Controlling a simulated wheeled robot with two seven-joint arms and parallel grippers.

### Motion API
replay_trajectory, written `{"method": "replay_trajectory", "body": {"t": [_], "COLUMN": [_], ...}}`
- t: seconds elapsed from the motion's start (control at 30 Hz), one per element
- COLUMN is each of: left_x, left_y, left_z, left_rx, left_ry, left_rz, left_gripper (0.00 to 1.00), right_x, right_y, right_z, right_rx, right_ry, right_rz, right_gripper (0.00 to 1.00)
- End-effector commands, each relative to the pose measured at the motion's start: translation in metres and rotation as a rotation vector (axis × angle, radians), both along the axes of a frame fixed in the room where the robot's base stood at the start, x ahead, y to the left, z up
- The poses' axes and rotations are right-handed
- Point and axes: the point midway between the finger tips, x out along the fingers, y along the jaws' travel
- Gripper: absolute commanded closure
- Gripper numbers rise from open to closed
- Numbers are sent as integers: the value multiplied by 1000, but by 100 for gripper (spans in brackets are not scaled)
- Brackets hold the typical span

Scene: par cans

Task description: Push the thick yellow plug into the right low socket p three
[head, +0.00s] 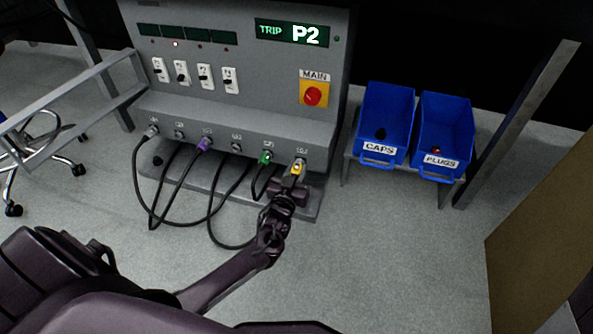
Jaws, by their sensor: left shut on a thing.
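The yellow plug (297,168) is at the right end of the low socket row on the grey power cabinet (250,103). My left gripper (292,181) is shut on it from the front. The plug lies right at the rightmost low socket, whose label (302,150) is too small to read. The plug's nose and the socket mouth overlap in this view, so I cannot tell how deep it sits. My right gripper is not in view.
A green plug (265,157) sits just left of the yellow one, with a purple plug (204,144) and a grey plug (152,131) further left. Black cables loop below. The display (292,33) reads TRIP P2. Blue CAPS (381,162) and PLUGS (437,174) bins stand right.

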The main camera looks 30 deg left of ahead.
Motion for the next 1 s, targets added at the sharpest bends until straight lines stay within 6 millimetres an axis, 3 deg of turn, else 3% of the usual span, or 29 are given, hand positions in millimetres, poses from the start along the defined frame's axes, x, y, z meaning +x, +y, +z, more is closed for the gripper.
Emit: {"method": "replay_trajectory", "body": {"t": [1.0], "left_x": [13], "left_y": [3], "left_z": [0], "left_rx": [0], "left_ry": [-1], "left_rz": [-1], "left_gripper": [97], "right_x": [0], "right_y": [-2], "right_z": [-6], "right_rx": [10], "right_ry": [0], "right_rz": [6], "right_gripper": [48]}}
